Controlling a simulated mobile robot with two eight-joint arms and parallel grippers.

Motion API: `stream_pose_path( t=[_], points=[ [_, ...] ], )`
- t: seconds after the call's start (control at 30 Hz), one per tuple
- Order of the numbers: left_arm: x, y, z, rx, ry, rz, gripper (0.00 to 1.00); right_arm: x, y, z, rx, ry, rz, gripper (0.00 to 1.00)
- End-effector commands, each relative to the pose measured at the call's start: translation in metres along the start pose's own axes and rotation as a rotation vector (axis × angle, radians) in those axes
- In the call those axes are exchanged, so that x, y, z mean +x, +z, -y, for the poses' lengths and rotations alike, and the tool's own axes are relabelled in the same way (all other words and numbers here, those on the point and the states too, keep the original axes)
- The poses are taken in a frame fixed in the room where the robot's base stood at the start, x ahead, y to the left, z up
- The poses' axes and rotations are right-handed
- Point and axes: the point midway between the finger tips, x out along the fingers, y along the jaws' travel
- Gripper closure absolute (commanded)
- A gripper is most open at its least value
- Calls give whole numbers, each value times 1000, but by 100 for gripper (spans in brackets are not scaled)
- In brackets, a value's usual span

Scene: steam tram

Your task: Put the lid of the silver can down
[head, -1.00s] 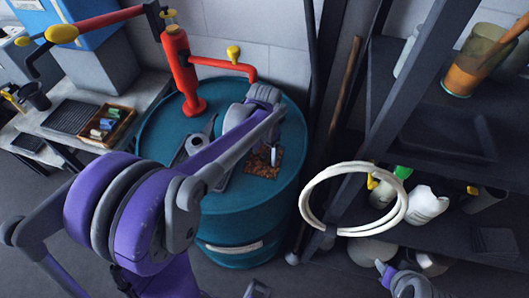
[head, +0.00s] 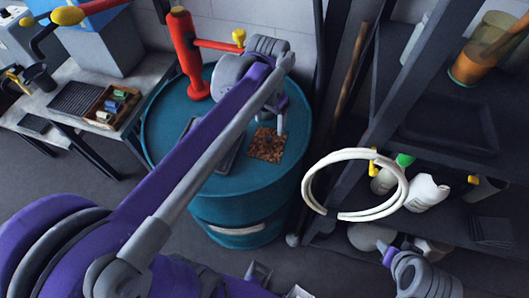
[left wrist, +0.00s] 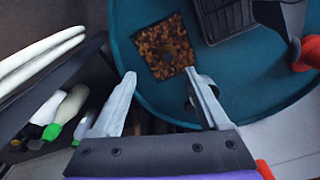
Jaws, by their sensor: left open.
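I cannot make out a silver can or its lid for sure in either view now. My left gripper (head: 280,128) is open, above the right part of the teal drum (head: 176,115). Its fingers point down near a brown speckled square mat (head: 267,146). In the left wrist view the two fingers (left wrist: 160,76) stand apart with no clear object between them. The mat (left wrist: 165,46) lies beyond the fingertips, bare but for a dark round mark. My left arm covers part of the drum top. A grey and purple part of my right arm shows at lower right; its jaws are unclear.
A dark grey tray (head: 226,152) lies on the drum, left of the mat. A red pump (head: 187,60) stands at the drum's back. A white hose coil (head: 403,188) hangs on the dark shelf rack at right. A bench (head: 90,118) stands at left.

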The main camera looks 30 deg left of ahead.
Motion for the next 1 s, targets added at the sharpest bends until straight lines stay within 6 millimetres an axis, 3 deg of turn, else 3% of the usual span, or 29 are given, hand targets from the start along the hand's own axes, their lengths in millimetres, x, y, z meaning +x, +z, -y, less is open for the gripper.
stream_pose_path(
  t=[0.2,0.4,0.57,1.0],
  points=[
    [26,68,-42,-61,-27,-197,22,0,0,0,0,0,0,50],
    [56,111,-64,-110,-22,-343,22,0,0,0,0,0,0,50],
    [68,125,-70,-128,-16,-393,22,0,0,0,0,0,0,50],
    [69,125,-71,-131,-15,-398,22,0,0,0,0,0,0,50]
  ],
)
